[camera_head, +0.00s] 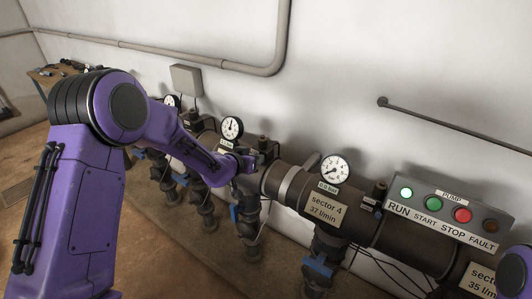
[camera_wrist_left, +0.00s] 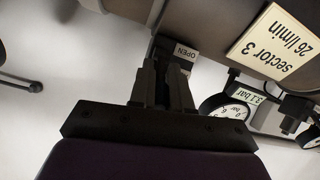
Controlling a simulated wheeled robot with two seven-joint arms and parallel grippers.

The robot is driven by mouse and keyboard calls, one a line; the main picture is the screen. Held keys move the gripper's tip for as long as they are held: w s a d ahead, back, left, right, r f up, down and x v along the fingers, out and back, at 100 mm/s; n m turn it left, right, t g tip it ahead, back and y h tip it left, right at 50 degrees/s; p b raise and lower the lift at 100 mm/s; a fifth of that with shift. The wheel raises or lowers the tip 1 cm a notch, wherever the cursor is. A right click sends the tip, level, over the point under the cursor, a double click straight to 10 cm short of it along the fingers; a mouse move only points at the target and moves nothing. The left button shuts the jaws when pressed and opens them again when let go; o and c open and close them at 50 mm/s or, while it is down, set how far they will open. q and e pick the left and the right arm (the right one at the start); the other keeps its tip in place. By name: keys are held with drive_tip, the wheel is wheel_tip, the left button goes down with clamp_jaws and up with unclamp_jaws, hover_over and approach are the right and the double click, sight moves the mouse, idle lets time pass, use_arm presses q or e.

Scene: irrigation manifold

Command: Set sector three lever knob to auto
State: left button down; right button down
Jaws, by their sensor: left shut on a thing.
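My left gripper (camera_head: 250,160) reaches in from the left to the top of the manifold pipe, left of the sector 4 section. In the left wrist view its dark jaws (camera_wrist_left: 162,85) are shut on a small dark piece, which I take for the sector three lever knob; the jaws hide most of it. A tag reading OPEN (camera_wrist_left: 184,51) shows just beyond the fingertips. The sector 3 plate (camera_wrist_left: 275,42), marked 26 l/min, appears upside down on the pipe to the right. I cannot read the knob's setting. My right gripper is out of view.
A sector 4 plate (camera_head: 325,208) and a gauge (camera_head: 335,169) are right of the gripper. Another gauge (camera_head: 232,127) stands close behind my left forearm. A pump panel (camera_head: 447,213) sits at the right. The wall above the pipe is mostly clear.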

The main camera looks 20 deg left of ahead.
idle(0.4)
use_arm(q)
drive_tip(key=c, duration=1.1)
unclamp_jaws()
drive_tip(key=b+v, duration=0.1)
drive_tip(key=v, duration=0.9)
drive_tip(key=shift+s+r, duration=0.15)
